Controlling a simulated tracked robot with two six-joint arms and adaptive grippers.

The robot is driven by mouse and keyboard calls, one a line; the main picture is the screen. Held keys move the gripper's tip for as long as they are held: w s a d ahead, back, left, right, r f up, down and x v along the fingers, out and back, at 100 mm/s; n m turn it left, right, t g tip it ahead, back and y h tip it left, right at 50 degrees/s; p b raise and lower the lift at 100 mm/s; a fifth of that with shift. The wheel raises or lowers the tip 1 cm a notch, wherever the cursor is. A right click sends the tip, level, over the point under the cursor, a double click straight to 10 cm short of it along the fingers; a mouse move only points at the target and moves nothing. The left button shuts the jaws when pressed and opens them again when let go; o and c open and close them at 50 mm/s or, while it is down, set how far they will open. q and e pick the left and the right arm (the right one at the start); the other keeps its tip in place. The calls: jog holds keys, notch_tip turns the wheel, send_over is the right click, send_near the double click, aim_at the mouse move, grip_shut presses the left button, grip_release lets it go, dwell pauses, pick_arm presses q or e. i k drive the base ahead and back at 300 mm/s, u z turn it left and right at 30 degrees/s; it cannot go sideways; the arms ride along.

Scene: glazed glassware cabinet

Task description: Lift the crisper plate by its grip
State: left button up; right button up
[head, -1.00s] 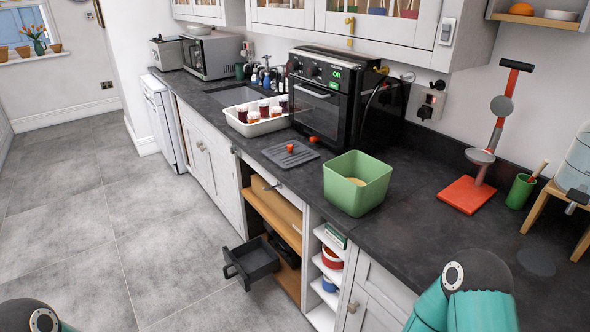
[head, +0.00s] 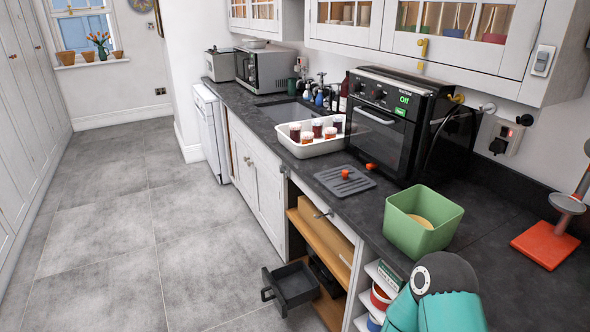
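The crisper plate (head: 342,184) is a dark grey slotted plate lying flat on the black worktop, in front of the oven in the head view. A small orange-red knob (head: 345,173) shows on it and looks like its grip. A second orange-red piece (head: 371,167) is at or just beyond its right edge; I cannot tell whether it touches. Neither of my grippers is in view. Only a teal and dark part of my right arm shows at the bottom right, well apart from the plate.
A black oven (head: 405,128) stands behind the plate. A white tray (head: 300,151) with several jars is to its left, and a green bin (head: 422,238) is to its right. A dark open drawer-like basket (head: 289,287) juts out low beside the open cabinet.

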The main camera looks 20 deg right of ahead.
aim_at(344, 182)
jog(key=u, duration=0.15)
jog(key=i, duration=1.9)
jog(key=z, duration=0.6)
jog(key=k, duration=0.9)
jog(key=z, duration=0.15)
jog(key=i, duration=0.95)
jog(key=u, duration=0.1)
